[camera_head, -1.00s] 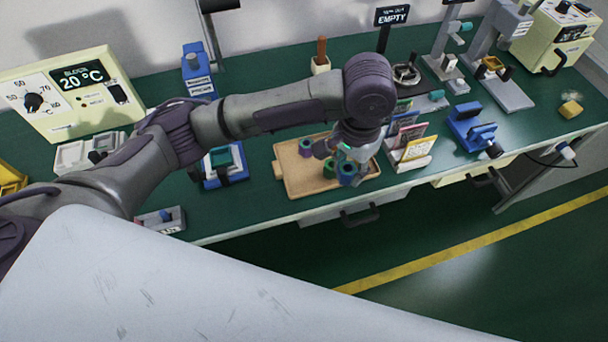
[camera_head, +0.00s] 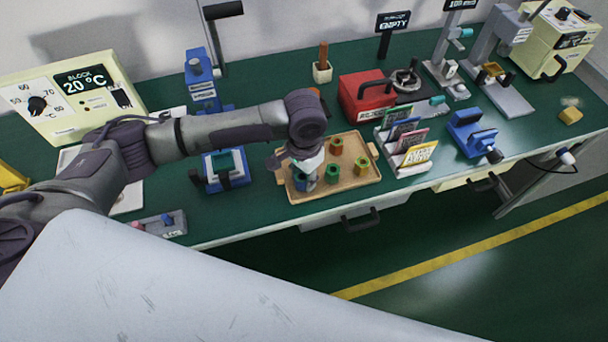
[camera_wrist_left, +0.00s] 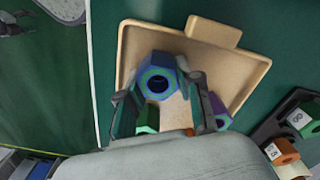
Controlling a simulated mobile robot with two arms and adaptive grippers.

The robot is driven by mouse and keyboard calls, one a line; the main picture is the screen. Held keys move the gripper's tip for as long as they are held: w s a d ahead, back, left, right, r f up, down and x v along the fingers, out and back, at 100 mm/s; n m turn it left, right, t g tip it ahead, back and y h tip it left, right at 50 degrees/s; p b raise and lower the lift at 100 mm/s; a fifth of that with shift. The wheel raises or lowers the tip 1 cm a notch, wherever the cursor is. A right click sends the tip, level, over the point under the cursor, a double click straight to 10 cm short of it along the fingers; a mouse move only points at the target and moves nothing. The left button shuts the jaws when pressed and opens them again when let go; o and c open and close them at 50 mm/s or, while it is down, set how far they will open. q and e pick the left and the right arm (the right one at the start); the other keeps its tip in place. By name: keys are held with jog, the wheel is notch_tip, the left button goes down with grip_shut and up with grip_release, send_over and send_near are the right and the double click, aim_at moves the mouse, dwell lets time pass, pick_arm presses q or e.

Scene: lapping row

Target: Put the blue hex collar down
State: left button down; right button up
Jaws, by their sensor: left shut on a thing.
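My left gripper (camera_head: 306,172) is shut on the blue hex collar (camera_head: 302,182) over the left part of the tan tray (camera_head: 343,188). In the left wrist view the blue collar (camera_wrist_left: 157,83) sits between the fingers (camera_wrist_left: 165,100), its round hole facing the camera. I cannot tell whether it touches the tray floor. A green collar (camera_head: 332,173), an orange one (camera_head: 336,146) and an olive-yellow one (camera_head: 361,167) stand on the tray to its right. In the wrist view a green collar (camera_wrist_left: 148,118) and a purple one (camera_wrist_left: 218,112) show near the fingers, partly hidden. My right gripper is out of view.
A blue device (camera_head: 225,168) stands left of the tray, and a rack of coloured cards (camera_head: 410,155) stands to its right. A red box (camera_head: 366,98) is behind it. The bench's front edge runs close in front of the tray.

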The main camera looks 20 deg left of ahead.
pick_arm(q)
jog(key=c, duration=1.1)
grip_release()
jog(key=shift+f, duration=0.1)
jog(key=shift+o, duration=0.2)
notch_tip(320, 180, up, 12)
